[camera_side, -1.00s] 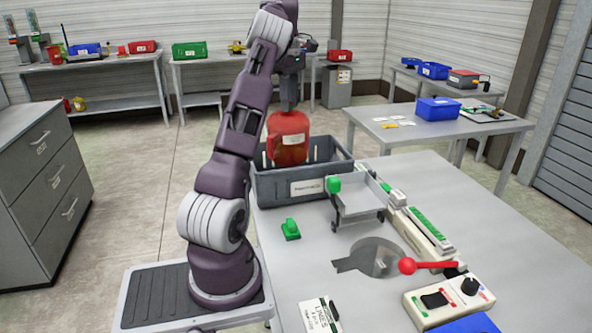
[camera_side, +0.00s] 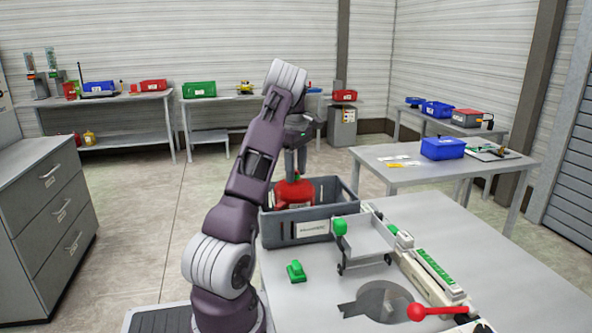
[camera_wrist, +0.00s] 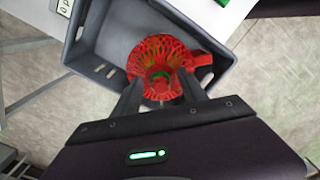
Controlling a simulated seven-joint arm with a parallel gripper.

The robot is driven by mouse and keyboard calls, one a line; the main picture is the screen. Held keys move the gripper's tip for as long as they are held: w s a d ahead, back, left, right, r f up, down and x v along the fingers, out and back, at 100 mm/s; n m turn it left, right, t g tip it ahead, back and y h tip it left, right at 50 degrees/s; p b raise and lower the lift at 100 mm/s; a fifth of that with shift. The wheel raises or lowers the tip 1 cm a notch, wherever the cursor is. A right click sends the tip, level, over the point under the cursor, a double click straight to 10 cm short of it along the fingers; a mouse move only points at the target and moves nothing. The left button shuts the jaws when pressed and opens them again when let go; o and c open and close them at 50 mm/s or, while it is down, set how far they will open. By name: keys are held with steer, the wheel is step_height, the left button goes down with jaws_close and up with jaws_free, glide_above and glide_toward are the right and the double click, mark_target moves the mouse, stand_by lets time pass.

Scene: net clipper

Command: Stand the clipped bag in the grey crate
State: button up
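The red net bag (camera_side: 294,192) stands roughly upright inside the grey crate (camera_side: 348,200), low in it. A bit of green, apparently its clip (camera_side: 299,177), shows at its top. In the wrist view I look down on the bag's flared red net top (camera_wrist: 160,58), with the grey crate (camera_wrist: 92,65) around it. My gripper (camera_side: 295,174) is right above the bag. In the wrist view my gripper (camera_wrist: 160,82) has its two fingers apart, one on each side of the bag's top. It looks open. The bag's bottom is hidden by the crate wall.
A metal chute with a green knob (camera_side: 341,226) stands just in front of the crate. A green piece (camera_side: 296,271) lies on the table. A red-knobbed lever (camera_side: 416,312) is near the front. The table's right side is clear.

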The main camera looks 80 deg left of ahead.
steer(key=shift+r, duration=0.1)
step_height(320, 180, up, 12)
steer(key=w+d+r+m+t, duration=0.1)
steer(key=w+d+r+m, duration=0.25)
steer(key=d, duration=0.55)
steer(key=w+d+r+m+t, duration=0.2)
steer(key=w+d+r+m, duration=0.15)
steer(key=d, duration=0.45)
steer(key=s+d+m+t, duration=0.15)
steer(key=d+m, duration=0.35)
steer(key=d, duration=0.5)
steer(key=s+d+m, duration=0.2)
steer(key=d+m, duration=0.2)
steer(key=d, duration=0.5)
steer(key=s+d+f+m+t, duration=0.1)
steer(key=s+d+f+m, duration=0.9)
steer(key=s+d+m, duration=0.1)
steer(key=shift+s+d+f, duration=0.2)
steer(key=shift+s+d, duration=0.15)
steer(key=shift+d, duration=0.1)
